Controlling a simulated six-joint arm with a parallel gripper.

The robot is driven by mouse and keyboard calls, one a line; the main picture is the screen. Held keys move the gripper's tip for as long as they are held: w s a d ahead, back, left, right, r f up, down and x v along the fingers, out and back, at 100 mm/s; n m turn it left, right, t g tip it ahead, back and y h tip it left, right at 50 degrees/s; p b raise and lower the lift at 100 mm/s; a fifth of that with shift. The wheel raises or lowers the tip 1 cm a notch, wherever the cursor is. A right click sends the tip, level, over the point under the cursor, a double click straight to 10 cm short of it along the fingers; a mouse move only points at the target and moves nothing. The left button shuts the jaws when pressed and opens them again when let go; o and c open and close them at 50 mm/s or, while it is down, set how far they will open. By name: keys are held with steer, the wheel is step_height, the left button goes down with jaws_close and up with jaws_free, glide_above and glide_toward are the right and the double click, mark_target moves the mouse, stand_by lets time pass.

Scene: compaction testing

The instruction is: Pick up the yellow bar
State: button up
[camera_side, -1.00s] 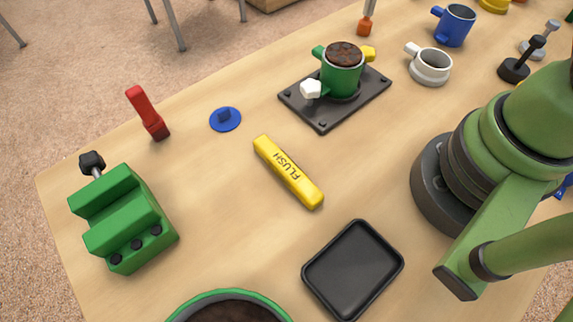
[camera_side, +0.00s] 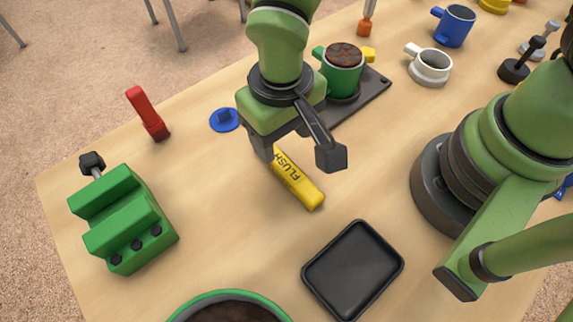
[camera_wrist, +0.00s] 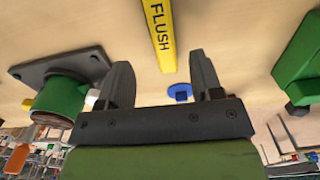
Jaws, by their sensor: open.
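The yellow bar (camera_side: 298,184), marked FLUSH, lies flat on the table in the side view, its far end hidden behind my gripper. My gripper (camera_side: 296,158) is open and empty above the bar's far part, with one finger on each side of it in the picture. In the wrist view the bar (camera_wrist: 160,32) runs down from the top edge, between and beyond the two fingers of my gripper (camera_wrist: 162,75). I cannot tell the exact height of the fingertips above the table.
A green mould (camera_side: 343,62) stands on a dark plate (camera_side: 365,100) behind my gripper. A blue disc (camera_side: 223,120) and red tool (camera_side: 148,114) lie to the left. A green block (camera_side: 125,218) stands at left, a black tray (camera_side: 353,268) in front. Table around the bar is clear.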

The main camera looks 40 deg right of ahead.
mark_target(280, 160)
steer(key=shift+w+a+f, duration=0.1)
steer(key=shift+f, duration=1.45)
steer(key=shift+w+a+f, duration=0.1)
steer(key=shift+f, duration=1.4)
steer(key=shift+s, duration=0.1)
jaws_close()
steer(key=shift+r, duration=0.1)
step_height(280, 160, up, 10)
